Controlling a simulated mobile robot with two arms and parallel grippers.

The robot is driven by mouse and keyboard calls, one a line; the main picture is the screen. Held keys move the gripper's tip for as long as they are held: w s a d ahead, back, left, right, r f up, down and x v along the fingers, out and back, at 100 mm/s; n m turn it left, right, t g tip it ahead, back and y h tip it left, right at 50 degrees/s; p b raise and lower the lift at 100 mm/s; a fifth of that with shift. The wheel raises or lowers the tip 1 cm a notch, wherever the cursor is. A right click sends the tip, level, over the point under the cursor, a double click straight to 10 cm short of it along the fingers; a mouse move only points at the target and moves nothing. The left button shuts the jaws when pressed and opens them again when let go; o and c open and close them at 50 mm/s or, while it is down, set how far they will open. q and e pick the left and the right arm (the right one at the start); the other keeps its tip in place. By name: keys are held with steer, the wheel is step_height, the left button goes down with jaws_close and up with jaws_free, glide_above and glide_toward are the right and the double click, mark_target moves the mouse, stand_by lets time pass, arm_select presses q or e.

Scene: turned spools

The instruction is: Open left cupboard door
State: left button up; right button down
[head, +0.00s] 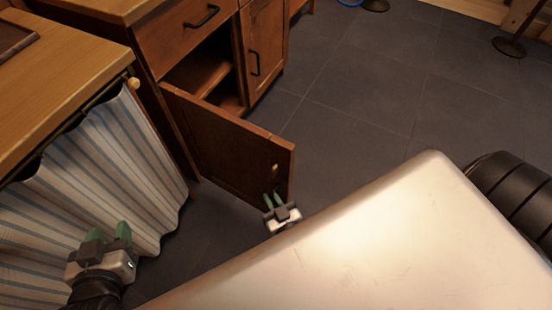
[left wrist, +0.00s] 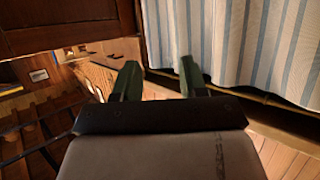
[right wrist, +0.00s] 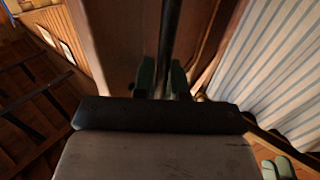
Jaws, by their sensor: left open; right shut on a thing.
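The left cupboard door (head: 225,150), dark brown wood, stands swung wide out from the cupboard, hinged at its left side. The shelf and inside of the cupboard (head: 205,80) show behind it. My right gripper (head: 275,200) is at the door's free edge, low on its outer face. In the right wrist view my right gripper (right wrist: 162,80) is shut on a dark bar, the door handle (right wrist: 170,35); the head view mostly hides this handle. My left gripper (head: 109,232) is open and empty beside the striped curtain, apart from the door. It also shows in the left wrist view (left wrist: 158,78).
A striped curtain (head: 110,165) hangs under a wooden counter (head: 60,80) at the left. A drawer (head: 185,35) and a shut right door (head: 265,45) are on the cupboard.

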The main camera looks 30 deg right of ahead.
steer(key=c, duration=1.2)
jaws_free()
steer(key=shift+a, duration=0.1)
arm_select(q)
steer(key=s+a+f+g+y+p, duration=0.1)
steer(key=s+a+f+g, duration=0.1)
steer(key=s+f+g, duration=0.2)
steer(key=shift+s+g+p, duration=0.3)
steer(key=shift+g+p, duration=0.1)
steer(key=shift+g, duration=0.1)
arm_select(e)
steer(key=s, duration=1)
steer(key=shift+s+a, duration=0.15)
steer(key=shift+s, duration=0.2)
